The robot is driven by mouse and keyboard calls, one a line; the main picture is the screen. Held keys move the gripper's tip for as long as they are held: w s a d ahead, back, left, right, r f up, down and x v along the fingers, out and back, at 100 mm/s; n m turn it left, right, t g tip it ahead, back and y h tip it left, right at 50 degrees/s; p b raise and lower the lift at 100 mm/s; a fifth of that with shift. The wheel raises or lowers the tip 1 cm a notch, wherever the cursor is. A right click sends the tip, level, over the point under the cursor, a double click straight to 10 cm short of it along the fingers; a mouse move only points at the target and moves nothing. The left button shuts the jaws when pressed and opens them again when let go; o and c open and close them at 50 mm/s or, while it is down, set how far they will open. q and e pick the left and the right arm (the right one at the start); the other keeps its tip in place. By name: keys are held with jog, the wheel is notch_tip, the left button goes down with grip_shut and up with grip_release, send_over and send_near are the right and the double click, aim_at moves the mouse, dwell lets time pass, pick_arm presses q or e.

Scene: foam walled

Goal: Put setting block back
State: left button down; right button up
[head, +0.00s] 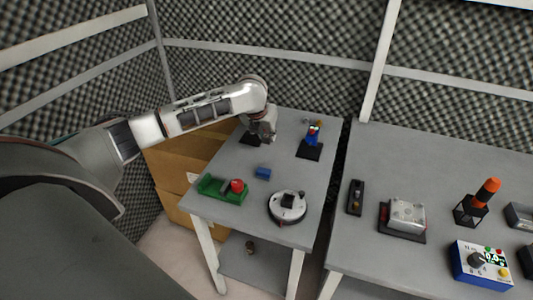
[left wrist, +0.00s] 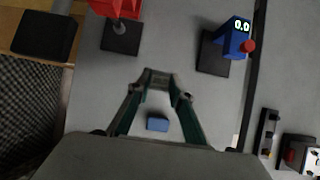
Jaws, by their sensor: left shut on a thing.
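My left gripper (head: 264,136) reaches over the back of the left table (head: 225,217), beside a black base (head: 250,138). In the left wrist view its fingertips (left wrist: 160,82) are closed together on a small thing that I cannot make out clearly. A small blue block (head: 263,173) lies on the table in front of the gripper; it also shows in the left wrist view (left wrist: 157,124), between the finger links and apart from the tips. I cannot tell whether the held thing or the blue block is the setting block. My right gripper is out of view.
A blue device with a display (head: 313,134) stands right of the gripper; a red-topped device (left wrist: 118,8) stands behind left. A green tray with a red knob (head: 222,188) and a round dial (head: 287,207) sit in front. A gap separates the right table (head: 440,160).

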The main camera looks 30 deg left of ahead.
aim_at(266, 142)
pick_arm(q)
notch_tip(266, 142, down, 4)
jog(key=shift+f, duration=0.1)
notch_tip(266, 142, down, 3)
jog(key=shift+f, duration=0.45)
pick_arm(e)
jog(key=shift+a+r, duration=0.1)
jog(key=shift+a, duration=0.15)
pick_arm(q)
jog(key=shift+f, duration=0.25)
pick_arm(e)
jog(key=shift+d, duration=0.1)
pick_arm(q)
jog(key=c, duration=1.8)
grip_release()
jog(key=shift+r, duration=0.1)
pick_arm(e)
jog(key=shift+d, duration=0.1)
